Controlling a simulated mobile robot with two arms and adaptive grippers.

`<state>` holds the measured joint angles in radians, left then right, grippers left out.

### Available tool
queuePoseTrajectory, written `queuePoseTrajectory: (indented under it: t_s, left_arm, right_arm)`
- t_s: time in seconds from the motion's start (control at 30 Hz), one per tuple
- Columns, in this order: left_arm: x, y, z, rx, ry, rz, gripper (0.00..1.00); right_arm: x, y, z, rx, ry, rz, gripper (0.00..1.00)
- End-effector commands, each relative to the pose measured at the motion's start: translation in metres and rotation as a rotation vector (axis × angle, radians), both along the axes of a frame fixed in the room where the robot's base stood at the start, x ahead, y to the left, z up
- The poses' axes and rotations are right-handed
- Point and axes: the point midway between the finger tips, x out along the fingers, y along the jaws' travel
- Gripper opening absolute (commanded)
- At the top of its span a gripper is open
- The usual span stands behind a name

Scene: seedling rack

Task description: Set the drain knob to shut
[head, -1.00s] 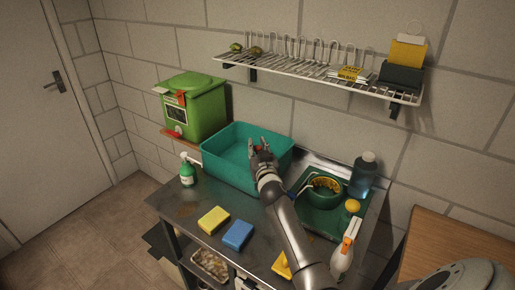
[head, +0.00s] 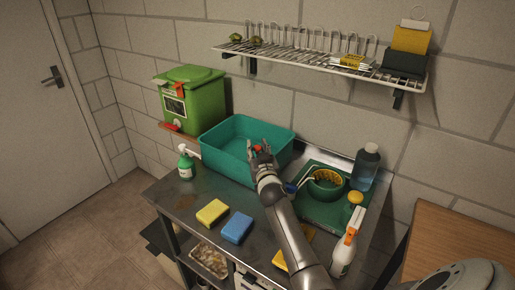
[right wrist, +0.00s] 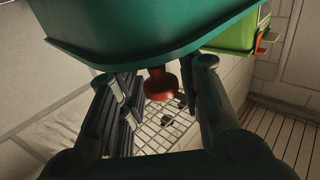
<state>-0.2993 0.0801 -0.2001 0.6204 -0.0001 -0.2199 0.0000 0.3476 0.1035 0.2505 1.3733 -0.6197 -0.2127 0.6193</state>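The teal basin (head: 222,157) stands at the back of the metal bench. The red drain knob (head: 258,149) shows small at the basin's front right side, between the fingertips of my right gripper (head: 262,147). In the right wrist view the red-orange drain knob (right wrist: 160,84) sticks out from the basin (right wrist: 140,30). It sits between the spread fingers of my right gripper (right wrist: 155,74), with gaps visible on both sides. The right gripper is open and empty. I cannot tell the knob's setting. My left gripper is not in view.
A spray bottle (head: 186,163), a yellow sponge (head: 212,212) and a blue sponge (head: 238,228) are on the bench's left and front. A green tray (head: 310,206) with a bowl (head: 327,184) lies right of my arm. A wire shelf (head: 310,58) hangs above.

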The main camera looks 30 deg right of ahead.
Motion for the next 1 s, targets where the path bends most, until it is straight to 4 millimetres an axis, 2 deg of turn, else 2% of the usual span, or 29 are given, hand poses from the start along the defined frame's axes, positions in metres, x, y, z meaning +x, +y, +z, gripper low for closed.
queuePoseTrajectory:
  t_s: [0.47,0.67,1.0]
  left_arm:
    - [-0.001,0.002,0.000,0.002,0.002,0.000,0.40]
    - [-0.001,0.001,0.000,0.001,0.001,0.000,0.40]
    - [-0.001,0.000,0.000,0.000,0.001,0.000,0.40]
  right_arm:
    - [-0.004,0.002,0.003,-0.002,-0.006,0.001,0.45]
    - [-0.029,0.012,0.003,-0.002,-0.006,0.001,0.45]
    - [-0.087,0.036,0.002,0.000,-0.004,0.001,0.45]
